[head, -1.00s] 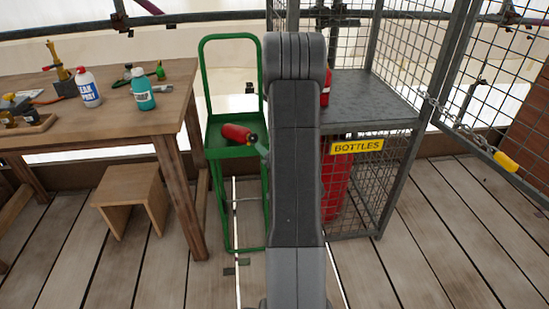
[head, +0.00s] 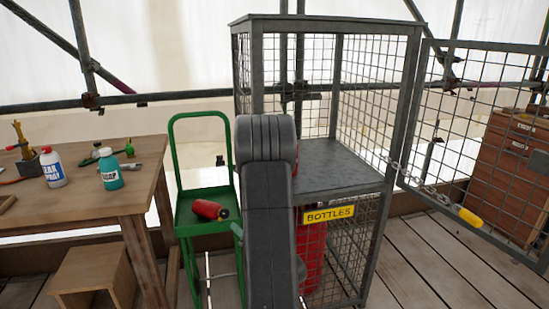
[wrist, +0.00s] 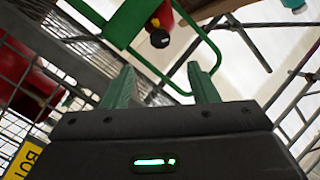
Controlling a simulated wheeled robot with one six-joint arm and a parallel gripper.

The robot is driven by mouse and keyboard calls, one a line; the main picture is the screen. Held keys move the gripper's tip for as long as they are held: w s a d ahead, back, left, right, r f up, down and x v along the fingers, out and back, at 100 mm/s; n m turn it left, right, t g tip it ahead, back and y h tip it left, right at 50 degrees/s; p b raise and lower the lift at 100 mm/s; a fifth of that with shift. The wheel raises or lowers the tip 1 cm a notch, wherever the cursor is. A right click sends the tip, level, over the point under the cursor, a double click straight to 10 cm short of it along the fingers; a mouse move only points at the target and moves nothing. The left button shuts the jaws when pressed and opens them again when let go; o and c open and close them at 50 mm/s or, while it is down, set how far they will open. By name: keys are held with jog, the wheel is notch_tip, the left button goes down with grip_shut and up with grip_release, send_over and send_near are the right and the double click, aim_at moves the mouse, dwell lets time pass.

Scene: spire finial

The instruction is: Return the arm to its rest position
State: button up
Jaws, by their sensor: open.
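My gripper (wrist: 162,82) shows in the wrist view with its two green fingers apart and nothing between them. In the head view my upright arm fills the middle and hides most of the gripper. A red bottle (head: 209,210) lies on the tray of a green trolley (head: 186,219). In the wrist view the bottle's dark end (wrist: 159,38) and the trolley's green frame (wrist: 212,50) show beyond the fingers, apart from them.
A mesh cage (head: 390,130) with a "BOTTLES" sign (head: 330,214) stands right of the trolley. Its door (head: 490,130) is open, with a chain hanging. A red cylinder (head: 312,258) is inside. A wooden table (head: 100,205) with bottles and a stool (head: 92,280) are left. Planks at right are bare.

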jog(key=x, duration=1.2)
jog(key=shift+w+a+b, duration=0.25)
jog(key=shift+a+b, duration=0.05)
jog(key=shift+s+d, duration=0.15)
jog(key=v, duration=1.3)
jog(key=x, duration=1.3)
jog(key=n+y, duration=0.1)
jog(key=n, duration=0.1)
jog(key=n+y, duration=0.1)
jog(key=n, duration=0.2)
jog(key=shift+n+g+p, duration=0.3)
jog(key=shift+p, duration=0.05)
jog(key=n+g+y+p, duration=0.1)
jog(key=n, duration=0.2)
jog(key=n+p, duration=0.1)
jog(key=n, duration=0.2)
jog(key=shift+r+n+g+y, duration=0.1)
jog(key=shift+n+g+y, duration=0.2)
jog(key=shift+g+y, duration=0.1)
send_near(226, 214)
jog(key=shift+v, duration=1.2)
